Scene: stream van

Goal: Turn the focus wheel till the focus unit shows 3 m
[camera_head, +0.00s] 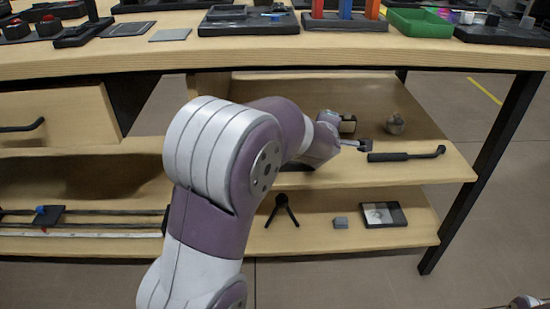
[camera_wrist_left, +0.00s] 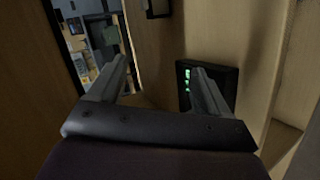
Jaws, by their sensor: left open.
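My left gripper (camera_head: 358,146) reaches over the middle shelf under the table. In the left wrist view its two fingers (camera_wrist_left: 160,78) are apart, with nothing seen between them. A dark unit with a small green lit display (camera_wrist_left: 187,78) stands behind the right finger, which covers part of it. The display is too small to read. I cannot tell whether it is the focus unit. On the shelf in the head view are a small dark box with a pale face (camera_head: 347,124) and a grey rounded knob-like object (camera_head: 395,124). I cannot make out which thing is the focus wheel.
A black handled rod (camera_head: 406,155) lies near the shelf's front edge. The tabletop above (camera_head: 300,53) limits height.

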